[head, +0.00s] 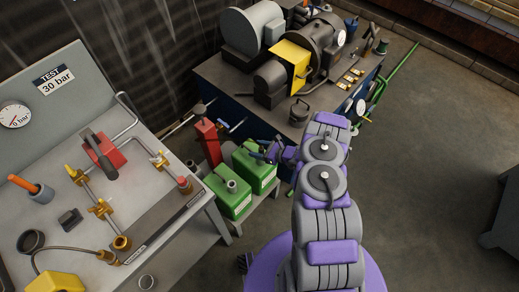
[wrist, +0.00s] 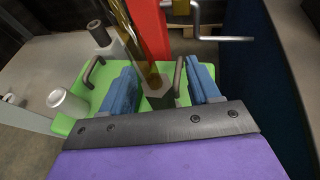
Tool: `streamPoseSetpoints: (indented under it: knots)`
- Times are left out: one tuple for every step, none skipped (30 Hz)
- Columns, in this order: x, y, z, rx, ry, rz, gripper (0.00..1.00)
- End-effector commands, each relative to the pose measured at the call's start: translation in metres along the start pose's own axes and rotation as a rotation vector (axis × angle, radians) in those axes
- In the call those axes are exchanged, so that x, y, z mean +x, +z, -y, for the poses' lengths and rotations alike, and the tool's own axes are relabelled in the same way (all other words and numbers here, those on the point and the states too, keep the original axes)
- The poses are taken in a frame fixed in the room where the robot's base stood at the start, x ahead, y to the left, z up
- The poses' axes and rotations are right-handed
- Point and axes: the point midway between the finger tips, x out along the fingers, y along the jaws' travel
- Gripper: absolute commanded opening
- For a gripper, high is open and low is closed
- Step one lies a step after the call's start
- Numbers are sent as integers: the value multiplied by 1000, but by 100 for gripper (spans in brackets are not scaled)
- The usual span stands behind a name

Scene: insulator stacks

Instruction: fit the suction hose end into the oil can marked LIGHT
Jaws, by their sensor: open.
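Two green oil cans stand side by side in the head view, a nearer one (head: 228,197) with a grey cylindrical neck and a farther one (head: 252,170). No LIGHT marking is readable on either. My gripper (head: 264,152) is over the farther can. In the wrist view my gripper (wrist: 164,72) has its two blue fingers apart over green can tops (wrist: 110,75). A brownish tube (wrist: 136,45), possibly the suction hose, runs down to a dark hexagonal piece (wrist: 158,92) between the fingers. I cannot tell whether that piece touches them or sits in a can opening.
A red post (head: 208,142) stands close behind the cans. A machine bench (head: 225,75) lies beyond, and a test bench (head: 190,225) with pipes stands left. Open floor (head: 420,150) lies right.

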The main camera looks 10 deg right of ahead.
Motion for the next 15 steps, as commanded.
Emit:
streamPoseSetpoints:
  knots:
    - [-1, 0, 0, 0, 0, 0, 61]
    - [-2, 0, 0, 0, -1, 0, 61]
    - [-4, 0, 0, 0, -1, 0, 61]
    - [-7, 0, 1, 0, -1, 0, 61]
    - [-10, 1, 1, 0, -2, -1, 61]
    - [-16, 1, 2, 0, -4, -1, 61]
    - [-21, 1, 2, 0, -4, -1, 61]
    - [-26, 2, 2, 1, -4, -1, 61]
    - [-34, 2, 1, 1, -4, 0, 61]
    - [-40, 2, 2, 1, -5, -1, 61]
    - [-47, 2, 2, 1, -5, -1, 61]
    - [-56, 2, 2, 2, -5, -1, 61]
    - [-63, 2, 2, 2, -5, -1, 61]
    - [-70, 2, 2, 1, -5, -1, 61]
    - [-79, 2, 2, 1, -5, -1, 61]
